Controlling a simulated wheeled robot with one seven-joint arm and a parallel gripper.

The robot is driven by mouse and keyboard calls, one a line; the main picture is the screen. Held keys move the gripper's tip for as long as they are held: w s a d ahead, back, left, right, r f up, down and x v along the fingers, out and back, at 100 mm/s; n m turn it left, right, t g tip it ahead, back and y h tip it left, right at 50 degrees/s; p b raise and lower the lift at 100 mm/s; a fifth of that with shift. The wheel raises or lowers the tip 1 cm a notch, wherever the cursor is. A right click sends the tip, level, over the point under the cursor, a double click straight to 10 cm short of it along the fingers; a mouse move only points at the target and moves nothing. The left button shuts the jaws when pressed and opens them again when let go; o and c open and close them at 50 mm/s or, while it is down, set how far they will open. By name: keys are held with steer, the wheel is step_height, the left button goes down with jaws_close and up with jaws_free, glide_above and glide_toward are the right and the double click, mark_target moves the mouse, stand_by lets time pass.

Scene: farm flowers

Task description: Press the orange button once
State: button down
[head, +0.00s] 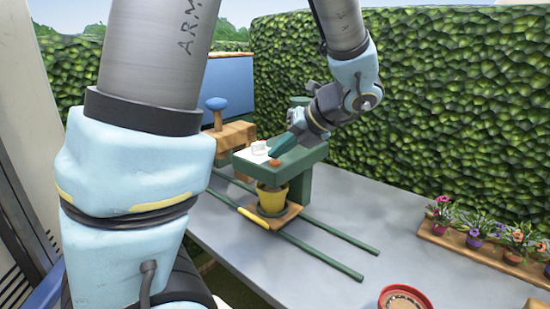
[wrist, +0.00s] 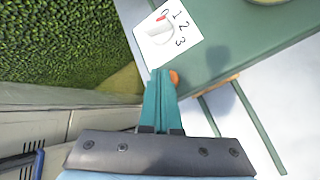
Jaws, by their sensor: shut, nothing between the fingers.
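The orange button (head: 275,162) is a small round knob on top of the green machine (head: 240,160). In the wrist view the orange button (wrist: 175,77) shows just right of the fingertips, partly hidden by them. My gripper (head: 273,153) is shut and empty, its teal fingers angled down close to the button. In the wrist view my gripper (wrist: 163,73) shows with its fingers together. I cannot tell whether the tips touch the button.
A white dial plate (wrist: 168,34) numbered 0 to 3 lies beside the button. A yellow pot (head: 272,199) stands under the machine's top on a wooden carrier between green rails (head: 318,256). Potted flowers (head: 475,238) and a red bowl (head: 405,297) are at right.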

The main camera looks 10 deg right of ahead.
mark_target(278, 164)
steer(key=shift+r+p, duration=1.1)
steer(key=shift+p, duration=0.2)
step_height(278, 164, up, 5)
steer(key=p, duration=0.5)
steer(key=shift+f+p, duration=0.1)
steer(key=shift+p, duration=0.25)
